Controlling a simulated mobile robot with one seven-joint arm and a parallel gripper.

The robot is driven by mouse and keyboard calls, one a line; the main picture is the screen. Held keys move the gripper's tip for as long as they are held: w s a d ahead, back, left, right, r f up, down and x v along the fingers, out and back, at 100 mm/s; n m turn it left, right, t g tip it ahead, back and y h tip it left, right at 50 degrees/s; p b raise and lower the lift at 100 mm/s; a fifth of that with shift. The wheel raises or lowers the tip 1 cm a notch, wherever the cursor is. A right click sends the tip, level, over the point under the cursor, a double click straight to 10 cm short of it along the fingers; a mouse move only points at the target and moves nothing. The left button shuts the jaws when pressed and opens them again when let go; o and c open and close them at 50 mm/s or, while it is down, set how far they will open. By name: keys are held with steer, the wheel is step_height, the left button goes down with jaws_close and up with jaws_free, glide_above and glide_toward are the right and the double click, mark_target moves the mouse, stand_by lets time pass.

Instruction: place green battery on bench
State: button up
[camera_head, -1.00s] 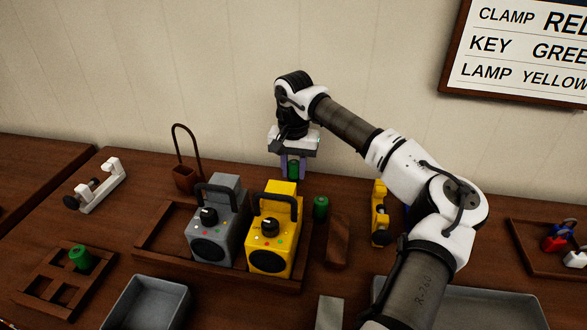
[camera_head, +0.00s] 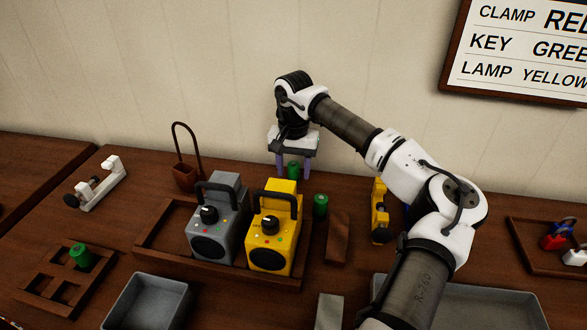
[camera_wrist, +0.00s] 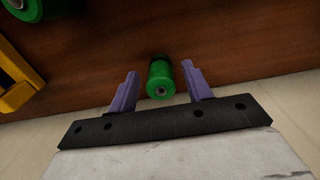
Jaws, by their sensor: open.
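My gripper (camera_head: 293,164) is open behind the yellow radio, its purple fingers pointing down. A green battery (camera_head: 293,171) stands on the bench (camera_head: 352,188) between the fingers. The wrist view shows this battery (camera_wrist: 161,78) upright between the two spread fingers (camera_wrist: 159,90), with a gap on each side. A second green battery (camera_head: 320,206) stands on the bench right of the yellow radio. A third green battery (camera_head: 80,256) stands in a wooden slotted rack (camera_head: 48,288) at the left.
A grey radio (camera_head: 215,222) and a yellow radio (camera_head: 273,228) stand in a wooden tray (camera_head: 160,236), close in front of the gripper. A yellow clamp (camera_head: 379,212), a white clamp (camera_head: 98,183) and a grey bin (camera_head: 150,302) are also on the bench. The wall is close behind.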

mark_target(294, 164)
step_height(294, 164, up, 12)
steer(key=b, duration=0.1)
steer(key=shift+f, duration=0.2)
